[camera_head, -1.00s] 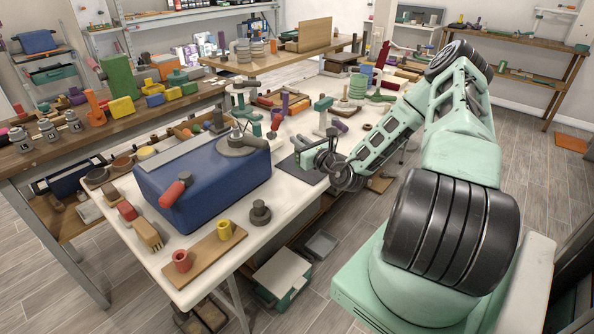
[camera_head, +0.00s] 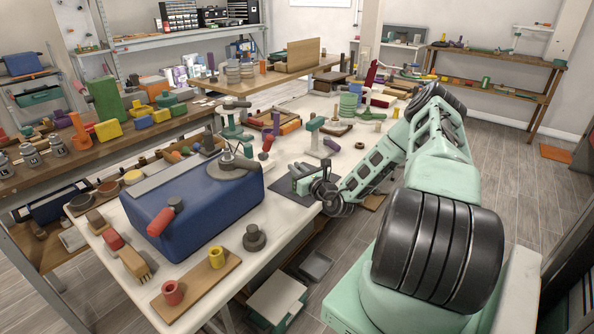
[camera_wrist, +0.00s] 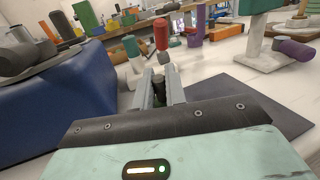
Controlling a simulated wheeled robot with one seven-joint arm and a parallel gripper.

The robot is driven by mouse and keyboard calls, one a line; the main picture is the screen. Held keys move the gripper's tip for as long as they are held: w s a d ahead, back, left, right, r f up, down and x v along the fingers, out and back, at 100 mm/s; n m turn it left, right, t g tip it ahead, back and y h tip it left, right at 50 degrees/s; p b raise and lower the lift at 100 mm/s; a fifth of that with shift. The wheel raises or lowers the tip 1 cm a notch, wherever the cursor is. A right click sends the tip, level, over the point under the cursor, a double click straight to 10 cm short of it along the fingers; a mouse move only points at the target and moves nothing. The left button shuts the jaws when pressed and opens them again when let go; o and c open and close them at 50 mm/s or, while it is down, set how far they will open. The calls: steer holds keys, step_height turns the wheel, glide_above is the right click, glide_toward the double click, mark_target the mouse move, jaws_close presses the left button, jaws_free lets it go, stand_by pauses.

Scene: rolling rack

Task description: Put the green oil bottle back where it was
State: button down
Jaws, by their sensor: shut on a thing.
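My gripper (camera_wrist: 161,88) shows in the wrist view with its two grey fingers pointing forward. It is shut on a small dark green object (camera_wrist: 158,93), which looks like the green oil bottle; the fingers hide much of it. In the head view my gripper (camera_head: 298,172) is low over the worktable, right of the big blue box, near a dark flat plate (camera_head: 284,187). The bottle cannot be made out clearly there.
The blue box (camera_head: 200,208) stands close to my gripper's left. A green-topped stand (camera_head: 314,124) and a purple cylinder (camera_wrist: 296,49) are to its right. A red cylinder (camera_wrist: 162,34) is ahead. The dark plate (camera_wrist: 262,100) has bare room.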

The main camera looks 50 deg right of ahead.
steer(key=shift+f, duration=0.2)
steer(key=c, duration=1.4)
jaws_free()
steer(key=shift+c, duration=0.2)
